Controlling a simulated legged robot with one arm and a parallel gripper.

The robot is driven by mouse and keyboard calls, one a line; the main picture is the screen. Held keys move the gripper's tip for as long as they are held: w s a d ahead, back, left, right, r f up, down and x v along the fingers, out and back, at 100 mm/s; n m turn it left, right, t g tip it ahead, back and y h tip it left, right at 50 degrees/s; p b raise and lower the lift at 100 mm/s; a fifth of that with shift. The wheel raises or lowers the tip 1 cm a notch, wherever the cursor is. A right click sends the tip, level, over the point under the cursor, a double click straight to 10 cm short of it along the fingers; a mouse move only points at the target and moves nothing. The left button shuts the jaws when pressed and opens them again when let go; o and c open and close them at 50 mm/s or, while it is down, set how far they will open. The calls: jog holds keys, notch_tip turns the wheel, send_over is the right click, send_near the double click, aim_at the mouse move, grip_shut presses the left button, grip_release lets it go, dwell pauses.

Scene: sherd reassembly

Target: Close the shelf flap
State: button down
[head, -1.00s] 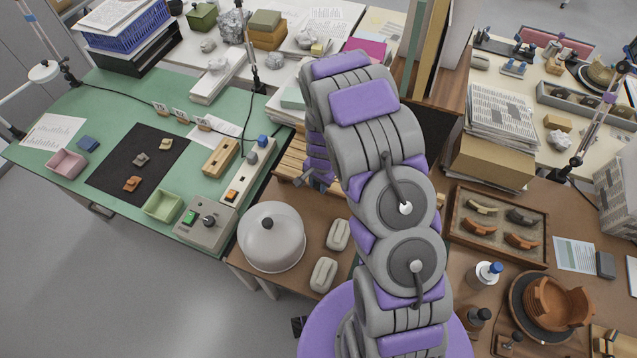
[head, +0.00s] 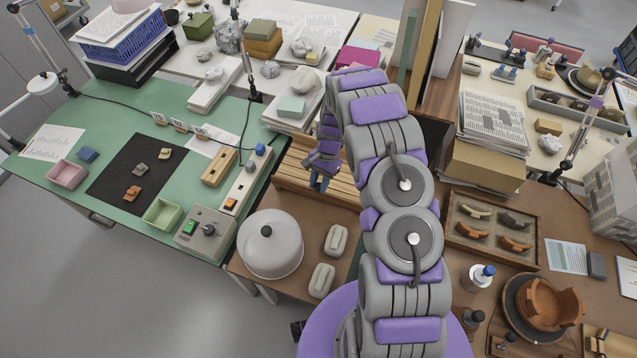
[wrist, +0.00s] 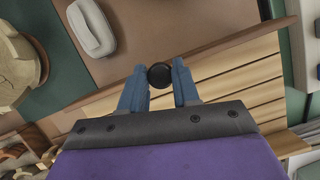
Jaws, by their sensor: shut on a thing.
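A slatted wooden shelf (head: 345,187) lies on the brown table in the head view, partly hidden by my arm. Its pale slats also show in the wrist view (wrist: 235,82). A brown wooden board (wrist: 235,42), which looks like the flap, runs along the edge of the slats. A round black knob (wrist: 160,75) shows at this board. My gripper (wrist: 159,82) has its two blue fingers on either side of the knob, shut on it. In the head view my gripper (head: 318,182) points down at the shelf. How far the flap is open cannot be told.
A grey dome lid (head: 270,244) and two pale blocks (head: 336,240) (head: 321,280) stand in front of the shelf. A switch box (head: 206,234) is at left. A sherd tray (head: 492,230) and newspaper stack (head: 492,125) are at right.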

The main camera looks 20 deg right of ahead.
jog(key=shift+w, duration=0.1)
jog(key=c, duration=0.8)
grip_release()
jog(key=shift+r, duration=0.1)
jog(key=v, duration=1.7)
jog(key=shift+r, duration=0.1)
